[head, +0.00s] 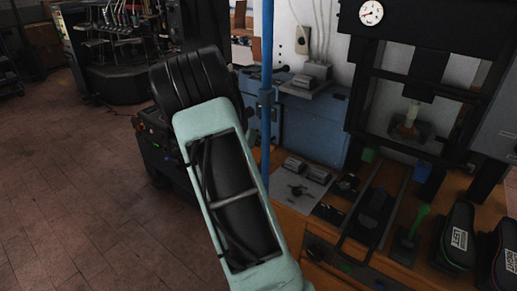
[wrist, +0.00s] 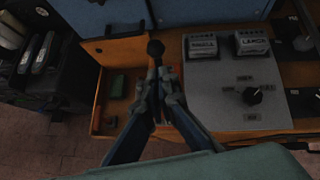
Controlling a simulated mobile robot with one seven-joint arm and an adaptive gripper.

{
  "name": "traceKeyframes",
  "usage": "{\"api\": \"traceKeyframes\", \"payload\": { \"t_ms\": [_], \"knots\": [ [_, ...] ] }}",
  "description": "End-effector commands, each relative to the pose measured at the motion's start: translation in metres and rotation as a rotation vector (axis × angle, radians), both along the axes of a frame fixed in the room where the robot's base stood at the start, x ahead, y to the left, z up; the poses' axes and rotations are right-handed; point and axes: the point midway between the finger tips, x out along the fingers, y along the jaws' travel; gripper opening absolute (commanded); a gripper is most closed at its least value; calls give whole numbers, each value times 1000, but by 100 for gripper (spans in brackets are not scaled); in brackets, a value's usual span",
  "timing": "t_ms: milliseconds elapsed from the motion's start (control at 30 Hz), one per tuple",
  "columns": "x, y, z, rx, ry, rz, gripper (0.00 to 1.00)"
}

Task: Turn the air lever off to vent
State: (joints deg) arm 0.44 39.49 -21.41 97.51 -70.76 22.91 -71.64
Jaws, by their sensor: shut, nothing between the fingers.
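I cannot tell for sure which of the two is the air lever. The panel also shows in the head view (head: 313,174). There, my arm hides my gripper and the ball-topped lever.
Two white-topped switch blocks (wrist: 203,45) sit on the panel. A blue post (head: 266,90) rises beside my arm. A black press frame (head: 420,75) with a gauge stands right.

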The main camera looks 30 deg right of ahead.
Motion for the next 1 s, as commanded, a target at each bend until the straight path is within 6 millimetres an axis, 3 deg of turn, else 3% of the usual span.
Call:
{"api": "traceKeyframes", "payload": {
  "t_ms": [100,300,1000],
  "knots": [
    [-5,7,17,1,-1,0,0],
    [-9,12,30,1,1,1,0],
    [-10,15,36,7,-11,-4,0]
  ]
}}
